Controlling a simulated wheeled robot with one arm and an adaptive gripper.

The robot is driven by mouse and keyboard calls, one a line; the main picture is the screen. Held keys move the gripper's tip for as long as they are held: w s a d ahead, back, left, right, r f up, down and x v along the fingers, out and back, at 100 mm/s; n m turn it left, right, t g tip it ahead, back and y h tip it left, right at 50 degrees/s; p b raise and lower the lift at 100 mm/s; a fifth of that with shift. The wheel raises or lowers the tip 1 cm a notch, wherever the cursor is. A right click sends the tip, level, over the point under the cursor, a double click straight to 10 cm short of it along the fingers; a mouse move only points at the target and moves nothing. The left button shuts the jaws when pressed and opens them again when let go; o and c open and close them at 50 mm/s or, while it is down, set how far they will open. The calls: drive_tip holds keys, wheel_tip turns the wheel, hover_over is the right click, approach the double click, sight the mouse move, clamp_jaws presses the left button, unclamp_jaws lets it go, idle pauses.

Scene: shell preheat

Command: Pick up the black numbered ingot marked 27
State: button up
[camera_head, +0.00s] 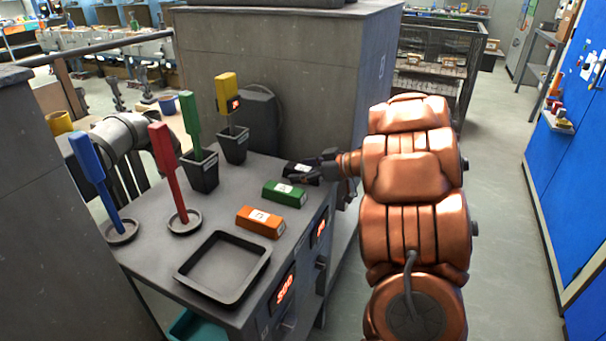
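A black ingot (291,167) with a white label lies at the back right of the grey bench, behind the green ingot. The number on its label is too small to read. My gripper (303,174) is at the black ingot, reaching in from the right. Its dark fingers overlap the ingot in the picture and partly hide it. I cannot tell whether they touch it or are shut on it. My copper-coloured arm fills the right middle of the view.
A green ingot (285,194) and an orange ingot (260,222) lie nearer on the bench (230,205). An empty black tray (262,262) is at the front. Blue (89,168), red (165,160), green (191,112) and yellow (225,93) upright tools stand left in dark holders.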

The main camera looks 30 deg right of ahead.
sight(303, 169)
clamp_jaws()
idle(0.4)
drive_tip(key=shift+r, duration=0.1)
drive_tip(key=shift+r+p, duration=0.45)
drive_tip(key=shift+r, duration=1.15)
drive_tip(key=shift+s+a+r, duration=0.15)
drive_tip(key=shift+s, duration=0.05)
drive_tip(key=s+a, duration=0.3)
drive_tip(key=s, duration=0.1)
drive_tip(key=s+a+r, duration=0.1)
drive_tip(key=s+a, duration=0.2)
drive_tip(key=a, duration=0.1)
drive_tip(key=s+a, duration=0.3)
drive_tip(key=s, duration=0.1)
drive_tip(key=shift+s+a+r+p, duration=0.15)
drive_tip(key=shift+s+r+p, duration=0.05)
drive_tip(key=shift+s+p, duration=0.15)
